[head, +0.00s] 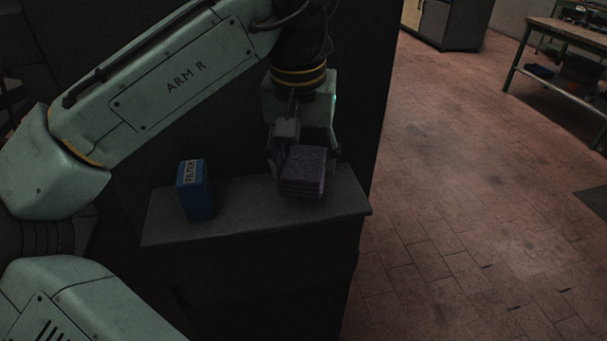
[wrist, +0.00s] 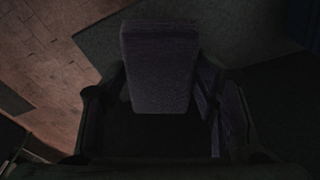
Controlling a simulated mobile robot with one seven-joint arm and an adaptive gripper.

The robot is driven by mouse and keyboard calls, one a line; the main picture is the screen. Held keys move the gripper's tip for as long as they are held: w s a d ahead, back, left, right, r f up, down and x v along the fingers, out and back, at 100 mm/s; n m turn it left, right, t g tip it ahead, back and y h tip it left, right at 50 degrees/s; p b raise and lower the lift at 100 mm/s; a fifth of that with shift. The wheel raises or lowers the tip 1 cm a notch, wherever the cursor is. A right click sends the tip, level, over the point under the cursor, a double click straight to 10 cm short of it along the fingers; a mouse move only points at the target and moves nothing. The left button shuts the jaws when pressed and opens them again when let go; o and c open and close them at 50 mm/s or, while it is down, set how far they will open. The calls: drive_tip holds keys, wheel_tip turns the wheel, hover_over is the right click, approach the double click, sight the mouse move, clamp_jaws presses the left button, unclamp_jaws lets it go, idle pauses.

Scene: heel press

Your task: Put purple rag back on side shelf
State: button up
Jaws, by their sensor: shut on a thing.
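The purple rag (head: 303,170) is a folded, thick block in the head view. It is at the right part of the grey side shelf (head: 245,224), at or just above its top; I cannot tell whether it touches. My gripper (head: 302,172) points down from above and is shut on the rag, with fingers at its left and right sides. In the dark wrist view the rag (wrist: 160,68) shows between the fingers (wrist: 160,115), with the shelf surface beyond it. The rag hides part of the shelf top.
A blue box labelled filter (head: 195,190) stands on the left part of the shelf, with a gap between it and the rag. A dark wall or panel rises behind the shelf. Open tiled floor (head: 450,200) lies to the right, with a workbench (head: 570,40) at the far right.

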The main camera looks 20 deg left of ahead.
sight(303, 163)
drive_tip(key=shift+w+a, duration=0.15)
drive_tip(key=shift+w, duration=0.15)
drive_tip(key=shift+f, duration=0.2)
wheel_tip(303, 163, down, 4)
drive_tip(key=b, duration=0.3)
drive_tip(key=shift+r+b, duration=0.25)
drive_tip(key=shift+b, duration=0.15)
drive_tip(key=shift+r, duration=0.15)
drive_tip(key=o, duration=1.1)
drive_tip(key=r+p, duration=0.1)
drive_tip(key=r, duration=0.3)
drive_tip(key=s+r+p, duration=0.1)
drive_tip(key=r+p, duration=0.1)
drive_tip(key=r, duration=0.2)
drive_tip(key=r+p, duration=0.1)
drive_tip(key=r, duration=0.3)
drive_tip(key=shift+s, duration=0.35)
